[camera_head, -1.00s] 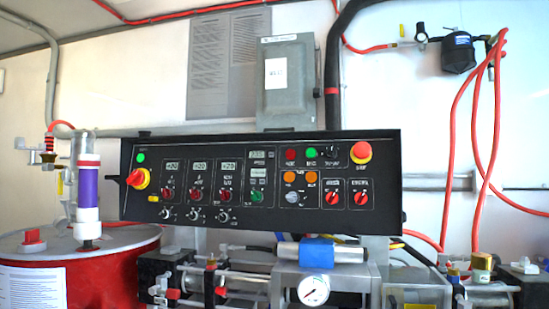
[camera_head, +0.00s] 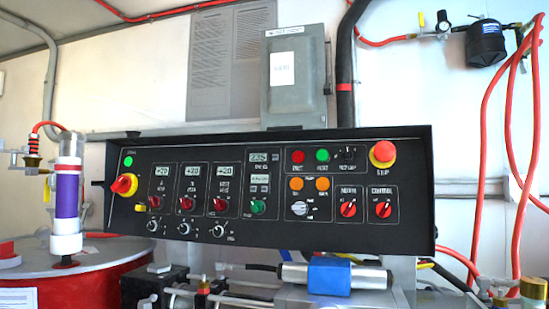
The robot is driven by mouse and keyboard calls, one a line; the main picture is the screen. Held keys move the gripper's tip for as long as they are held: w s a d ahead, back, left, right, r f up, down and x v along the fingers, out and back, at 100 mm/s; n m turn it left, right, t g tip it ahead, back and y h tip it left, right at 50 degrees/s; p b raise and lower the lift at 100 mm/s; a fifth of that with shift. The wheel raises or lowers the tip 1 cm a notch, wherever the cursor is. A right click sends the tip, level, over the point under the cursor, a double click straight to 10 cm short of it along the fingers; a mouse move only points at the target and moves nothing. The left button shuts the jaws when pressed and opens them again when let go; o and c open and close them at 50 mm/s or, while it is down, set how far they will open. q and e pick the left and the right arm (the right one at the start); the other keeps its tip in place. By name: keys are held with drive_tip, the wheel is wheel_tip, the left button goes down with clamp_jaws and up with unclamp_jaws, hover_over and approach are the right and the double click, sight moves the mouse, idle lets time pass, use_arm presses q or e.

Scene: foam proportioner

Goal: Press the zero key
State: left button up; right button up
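The black control panel (camera_head: 355,235) spans the middle of the head view. A numeric display (camera_head: 259,157) sits right of three smaller displays. Below it is a pale small window (camera_head: 258,177), with small grey keys (camera_head: 258,188) close by. Their labels are too small to read, so I cannot tell which one is the zero key. A green knob (camera_head: 258,207) sits under them. Neither of my grippers shows in the view.
A red stop button (camera_head: 383,153) and a red-yellow switch (camera_head: 124,185) project from the panel's two ends. A purple-banded cylinder (camera_head: 67,196) stands over a red drum (camera_head: 85,285) at left. A blue-banded cylinder (camera_head: 330,276) lies below the panel. Red hoses (camera_head: 478,160) hang at right.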

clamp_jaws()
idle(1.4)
